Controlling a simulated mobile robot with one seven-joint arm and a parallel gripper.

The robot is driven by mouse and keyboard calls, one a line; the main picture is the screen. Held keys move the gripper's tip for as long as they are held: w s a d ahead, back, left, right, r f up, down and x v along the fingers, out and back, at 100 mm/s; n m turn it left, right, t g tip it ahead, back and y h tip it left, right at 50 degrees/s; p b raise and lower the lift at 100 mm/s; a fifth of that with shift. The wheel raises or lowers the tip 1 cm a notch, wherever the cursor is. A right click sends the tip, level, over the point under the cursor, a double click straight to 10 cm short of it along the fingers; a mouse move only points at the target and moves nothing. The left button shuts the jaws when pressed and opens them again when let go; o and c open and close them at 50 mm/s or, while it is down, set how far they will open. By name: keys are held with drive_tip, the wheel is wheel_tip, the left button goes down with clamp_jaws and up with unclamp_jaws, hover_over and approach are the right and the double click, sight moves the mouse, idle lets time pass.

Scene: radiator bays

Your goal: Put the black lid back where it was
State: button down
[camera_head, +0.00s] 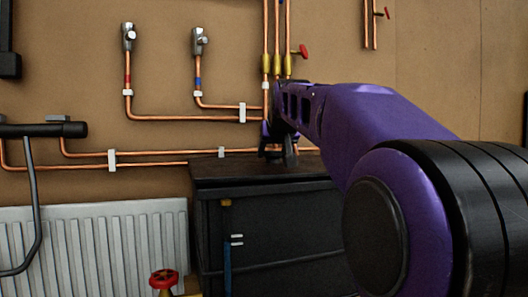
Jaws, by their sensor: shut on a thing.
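My gripper (279,157) is at the end of my purple arm, just above the dark top of a black cabinet (265,215). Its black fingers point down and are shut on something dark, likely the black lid. The held thing blends into the fingers and the cabinet top, so its outline is unclear. I cannot tell whether it touches the top.
Copper pipes (185,117) with valves run along the brown wall behind my gripper. A red-handled valve (301,51) is above it. A white radiator (95,250) stands left of the cabinet, with a red handwheel (163,279) in front. The cabinet top's left part is clear.

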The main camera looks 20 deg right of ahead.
drive_tip(key=shift+f, duration=0.2)
drive_tip(key=shift+c, duration=1.3)
unclamp_jaws()
drive_tip(key=shift+o, duration=1)
drive_tip(key=shift+f, duration=0.1)
